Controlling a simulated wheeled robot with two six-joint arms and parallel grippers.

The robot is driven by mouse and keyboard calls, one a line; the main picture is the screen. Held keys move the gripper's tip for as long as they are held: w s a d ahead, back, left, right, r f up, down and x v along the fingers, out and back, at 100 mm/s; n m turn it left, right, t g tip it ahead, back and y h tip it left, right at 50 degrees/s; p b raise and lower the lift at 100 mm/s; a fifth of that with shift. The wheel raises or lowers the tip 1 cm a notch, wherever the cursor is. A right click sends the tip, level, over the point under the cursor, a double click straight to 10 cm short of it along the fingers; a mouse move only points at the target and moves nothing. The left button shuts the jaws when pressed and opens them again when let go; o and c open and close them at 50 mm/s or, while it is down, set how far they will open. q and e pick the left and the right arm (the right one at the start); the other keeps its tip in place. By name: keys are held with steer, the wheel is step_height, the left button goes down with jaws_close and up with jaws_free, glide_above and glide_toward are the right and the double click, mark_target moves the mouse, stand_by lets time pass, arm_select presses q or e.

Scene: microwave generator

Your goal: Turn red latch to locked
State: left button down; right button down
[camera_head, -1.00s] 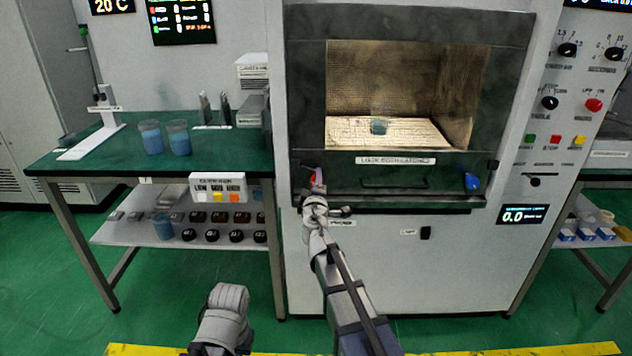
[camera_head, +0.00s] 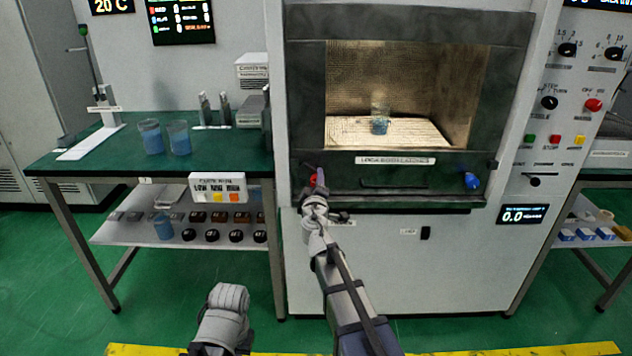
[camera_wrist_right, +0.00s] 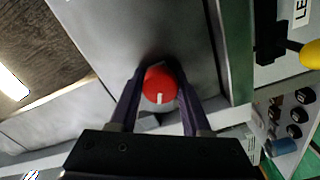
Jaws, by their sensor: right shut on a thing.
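The red latch (camera_head: 313,180) is on the lower left of the microwave generator's dark front frame, below the window. In the right wrist view the round red knob of the latch (camera_wrist_right: 160,86) sits between my two dark fingers, with a short white mark at its lower edge. My right gripper (camera_head: 318,182) is shut on this knob; the fingers hide part of it in the head view. My left arm shows at the bottom of the head view, but its gripper is not in view.
A blue latch (camera_head: 472,181) is on the frame's lower right. A green bench (camera_head: 90,175) with beakers is to the left. A control panel (camera_head: 560,110) is on the right.

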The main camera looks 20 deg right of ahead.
steer(key=shift+c, duration=1.8)
jaws_free()
steer(key=v, duration=0.7)
steer(key=shift+s, duration=0.4)
steer(key=shift+a, duration=0.15)
